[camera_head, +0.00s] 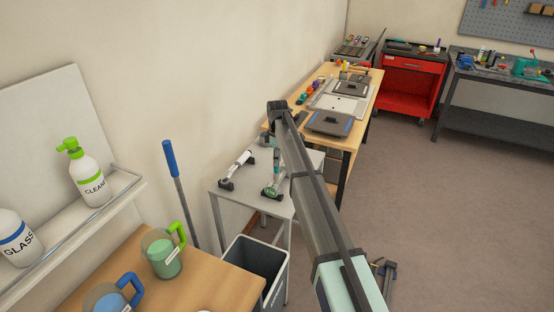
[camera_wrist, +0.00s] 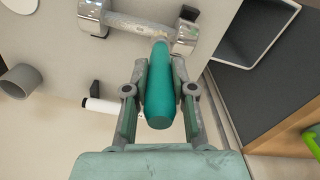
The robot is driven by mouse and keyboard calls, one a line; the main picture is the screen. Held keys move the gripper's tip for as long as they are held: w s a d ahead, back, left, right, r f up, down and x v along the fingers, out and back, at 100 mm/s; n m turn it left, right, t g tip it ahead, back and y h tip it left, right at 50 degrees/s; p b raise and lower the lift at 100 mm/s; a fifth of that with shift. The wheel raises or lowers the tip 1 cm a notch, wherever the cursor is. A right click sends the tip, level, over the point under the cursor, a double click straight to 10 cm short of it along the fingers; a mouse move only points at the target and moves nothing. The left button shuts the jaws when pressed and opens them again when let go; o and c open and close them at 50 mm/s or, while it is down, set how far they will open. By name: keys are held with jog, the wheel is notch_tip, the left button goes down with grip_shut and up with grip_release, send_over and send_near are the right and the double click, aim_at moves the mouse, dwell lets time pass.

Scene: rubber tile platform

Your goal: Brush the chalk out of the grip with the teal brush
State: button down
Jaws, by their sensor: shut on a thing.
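My gripper (camera_wrist: 160,68) is shut on the teal brush (camera_wrist: 159,95), with a finger on each side of its handle. The brush points away from the wrist. Its far end meets or overlaps the grip (camera_wrist: 130,22), a grey bar with shiny metal ends, in the wrist view. Whether the bristles touch the bar is unclear. The bar has a pale mottled surface; loose chalk cannot be told apart. In the head view, my gripper (camera_head: 277,164) is low over the small grey table, and the grip (camera_head: 270,190) is partly hidden there.
The small grey table (camera_head: 225,196) also carries a white bar with dark ends (camera_head: 236,170). A dark bin (camera_head: 259,262) stands in front of it. A wooden table (camera_head: 205,285) with two jugs is at the near left. A long workbench (camera_head: 357,126) holds tools behind.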

jog(key=shift+f, duration=0.7)
dwell(1.2)
jog(key=shift+w, duration=0.1)
jog(key=shift+w+d, duration=0.2)
jog(key=shift+w, duration=0.3)
jog(key=shift+w+d, duration=0.2)
jog(key=shift+w, duration=0.3)
jog(key=shift+w, duration=0.1)
jog(key=shift+w+d, duration=0.3)
jog(key=shift+w, duration=0.65)
jog(key=shift+w+d, duration=0.2)
jog(key=shift+w, duration=0.35)
jog(key=shift+w+d, duration=0.2)
jog(key=shift+w, duration=0.3)
jog(key=shift+s, duration=0.15)
